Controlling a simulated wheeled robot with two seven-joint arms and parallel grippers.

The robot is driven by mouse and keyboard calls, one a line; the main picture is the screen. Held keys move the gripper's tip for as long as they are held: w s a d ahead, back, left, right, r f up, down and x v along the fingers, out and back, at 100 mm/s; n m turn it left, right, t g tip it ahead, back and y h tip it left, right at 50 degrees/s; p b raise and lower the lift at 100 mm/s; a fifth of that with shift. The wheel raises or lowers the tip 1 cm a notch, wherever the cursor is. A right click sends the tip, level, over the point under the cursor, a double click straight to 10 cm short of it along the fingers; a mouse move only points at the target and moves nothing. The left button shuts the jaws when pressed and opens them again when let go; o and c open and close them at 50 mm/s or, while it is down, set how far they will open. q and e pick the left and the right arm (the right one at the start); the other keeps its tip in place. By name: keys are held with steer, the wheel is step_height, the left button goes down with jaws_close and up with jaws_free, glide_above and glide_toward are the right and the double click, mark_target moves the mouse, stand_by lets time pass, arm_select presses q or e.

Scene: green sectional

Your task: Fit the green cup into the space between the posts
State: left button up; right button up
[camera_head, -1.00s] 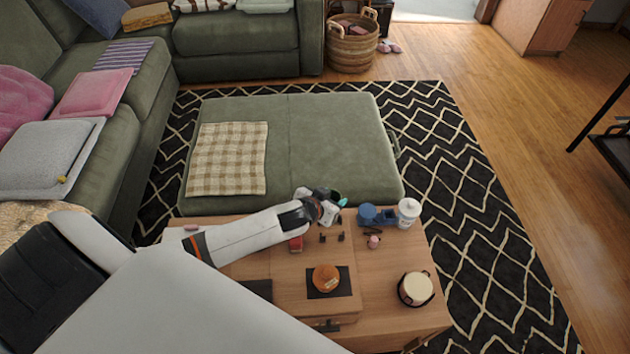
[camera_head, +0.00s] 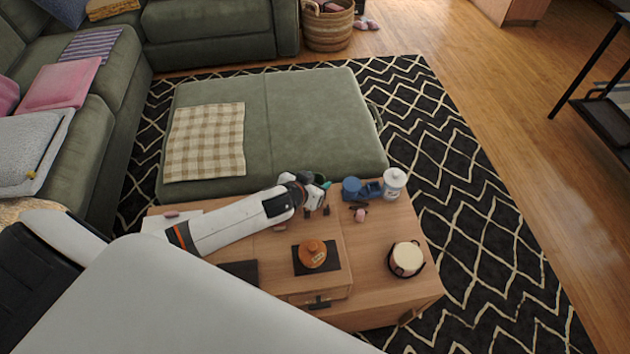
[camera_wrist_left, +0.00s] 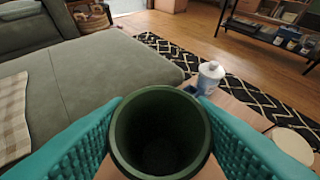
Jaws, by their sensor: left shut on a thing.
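My left gripper (camera_head: 318,194) reaches over the far part of the wooden table, just above and behind two small dark posts (camera_head: 327,211) in the head view. In the left wrist view its teal fingers (camera_wrist_left: 158,130) are shut on the green cup (camera_wrist_left: 160,128), one on each side. The cup is dark green, round and open, with its mouth facing the wrist camera. In the head view the cup is mostly hidden by the gripper. The wrist view does not show the posts; the cup covers that area. My right gripper is not in view.
Right of the gripper stand a blue item (camera_head: 352,189), a white lidded jar (camera_head: 394,183) and a small pink thing (camera_head: 360,215). An orange pot-like item (camera_head: 312,254) on a dark mat and a cream-topped round container (camera_head: 406,259) stand nearer. The green ottoman (camera_head: 310,125) borders the table's far side.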

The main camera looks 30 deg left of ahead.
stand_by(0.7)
arm_select(q)
steer(key=shift+f+p, duration=0.15)
steer(key=shift+p, duration=0.4)
stand_by(0.9)
steer(key=shift+f+b, duration=0.75)
steer(key=shift+f, duration=1.1)
stand_by(2.4)
steer(key=o, duration=1)
steer(key=shift+r, duration=0.15)
steer(key=shift+r+p, duration=3.85)
steer(key=shift+p, duration=0.3)
